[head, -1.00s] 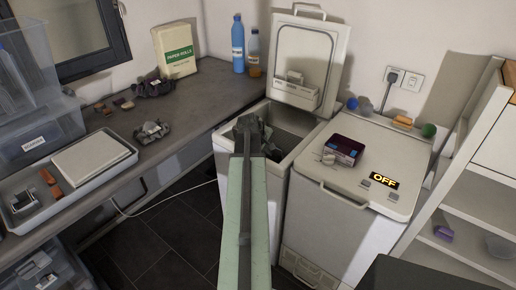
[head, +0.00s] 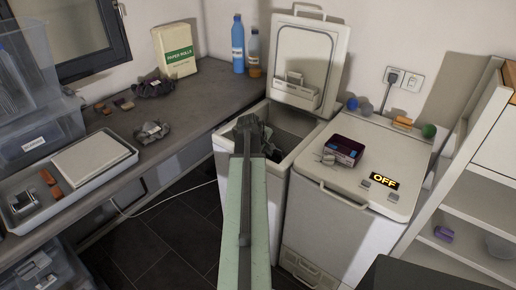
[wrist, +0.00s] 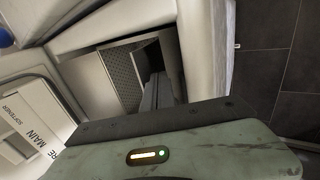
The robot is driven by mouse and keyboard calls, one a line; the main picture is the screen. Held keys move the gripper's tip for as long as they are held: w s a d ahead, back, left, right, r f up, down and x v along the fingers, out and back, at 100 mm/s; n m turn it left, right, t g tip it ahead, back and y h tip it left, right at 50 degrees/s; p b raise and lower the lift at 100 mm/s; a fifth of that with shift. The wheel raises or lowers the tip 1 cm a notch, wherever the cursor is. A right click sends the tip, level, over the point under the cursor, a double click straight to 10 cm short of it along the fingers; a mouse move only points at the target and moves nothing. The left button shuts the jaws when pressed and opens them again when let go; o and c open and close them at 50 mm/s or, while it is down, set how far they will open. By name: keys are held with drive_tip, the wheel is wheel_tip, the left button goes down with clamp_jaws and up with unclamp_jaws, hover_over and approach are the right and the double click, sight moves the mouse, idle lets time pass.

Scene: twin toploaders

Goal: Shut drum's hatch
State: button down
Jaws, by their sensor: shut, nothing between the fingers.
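The left toploader (head: 225,172) stands with its lid (head: 306,62) raised upright at the back. Its top opening (head: 290,128) is dark inside and partly covered by my arm. My gripper (head: 250,128) is over the front left of this opening, with its fingertips hard to make out. In the wrist view my shut fingers (wrist: 158,92) point down into the opening, with nothing between them. A perforated grey metal panel (wrist: 122,76), seemingly part of the drum, shows beside them. I cannot tell which piece is the hatch or how far it stands open.
The right toploader (head: 335,225) has a closed lid, an OFF display (head: 384,180) and a dark box (head: 343,150) on top. The counter (head: 190,105) with a tray (head: 75,185) is at left. White shelves (head: 470,215) stand at right.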

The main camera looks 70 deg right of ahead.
drive_tip(key=shift+d, duration=0.1)
idle(0.4)
drive_tip(key=shift+s+d, duration=0.15)
drive_tip(key=shift+d, duration=0.4)
drive_tip(key=shift+s+d+r+p, duration=0.1)
drive_tip(key=shift+s+d, duration=0.05)
drive_tip(key=shift+d, duration=0.45)
drive_tip(key=shift+s+d+r+p, duration=0.15)
drive_tip(key=shift+d, duration=0.45)
drive_tip(key=shift+s+d+r+p, duration=0.1)
drive_tip(key=shift+s+d, duration=0.05)
drive_tip(key=shift+d, duration=0.45)
drive_tip(key=shift+s+d+f+b, duration=0.15)
drive_tip(key=shift+s+d, duration=0.1)
drive_tip(key=shift+d, duration=0.65)
drive_tip(key=shift+s+d+f+b, duration=0.15)
drive_tip(key=shift+s+d, duration=0.1)
drive_tip(key=shift+d, duration=0.6)
drive_tip(key=shift+d+f, duration=0.1)
